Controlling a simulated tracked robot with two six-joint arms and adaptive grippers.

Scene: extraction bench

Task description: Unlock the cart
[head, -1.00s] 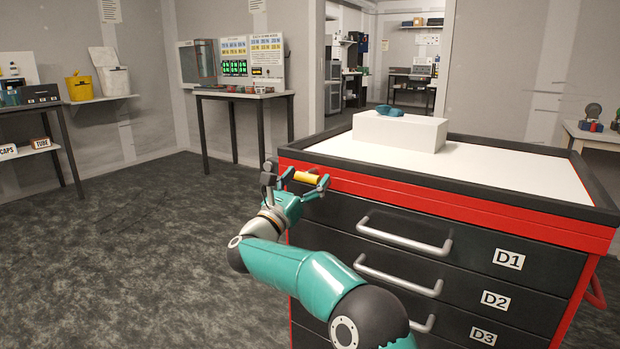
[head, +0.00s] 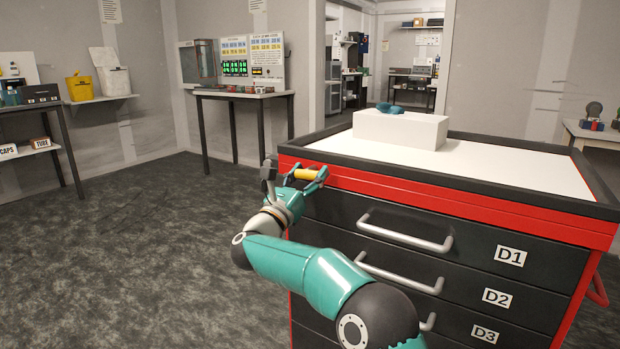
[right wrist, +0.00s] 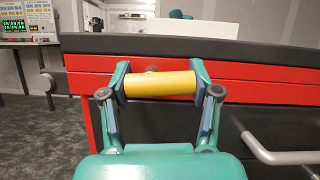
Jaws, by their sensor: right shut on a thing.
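The cart (head: 450,185) is a red and black drawer cabinet with a white top, and its drawers are labelled D1, D2 and D3. My right gripper (head: 304,175) is at the cart's near left corner, level with the red band under the top. It is shut on a yellow cylinder (head: 305,174), which lies level between its fingers. In the right wrist view the yellow cylinder (right wrist: 160,84) spans between both fingertips in front of the red band, with a small dark round part behind it. My left gripper is not in view.
A white block (head: 400,131) with a teal object (head: 390,108) on it stands on the cart top. Silver drawer handles (head: 405,232) stick out from the front. A bench with a panel (head: 240,94) stands at the back wall. The floor to the left is clear.

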